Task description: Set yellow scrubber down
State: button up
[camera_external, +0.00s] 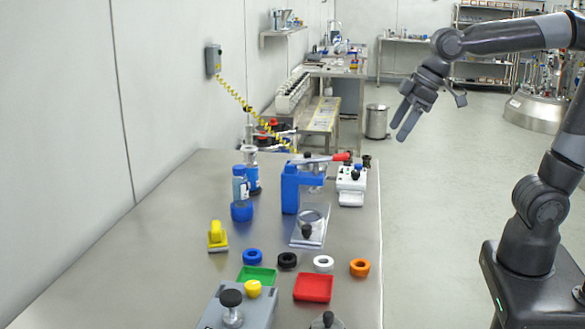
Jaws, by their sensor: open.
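The yellow scrubber (217,236) stands on the steel table (170,262), left of the blue ring and the trays, with its yellow handle up and its base on the tabletop. My gripper (402,124) is open and empty. It hangs in the air to the right of the table's far end, well away from the scrubber. Nothing hides the scrubber in this view.
A blue press with a red lever (290,187) stands mid-table, with blue-capped bottles (240,183) to its left. Several coloured rings, a green tray (257,275) and a red tray (313,288) lie in front. A grey box (258,311) sits nearest. The table's left part is clear.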

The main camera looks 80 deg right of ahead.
jog(key=s+d+f+m, duration=0.1)
jog(key=s+f, duration=0.5)
jog(key=s, duration=0.7)
jog(key=shift+s+d+f+h, duration=0.2)
jog(key=shift+s+d+h, duration=0.15)
jog(key=shift+d, duration=0.2)
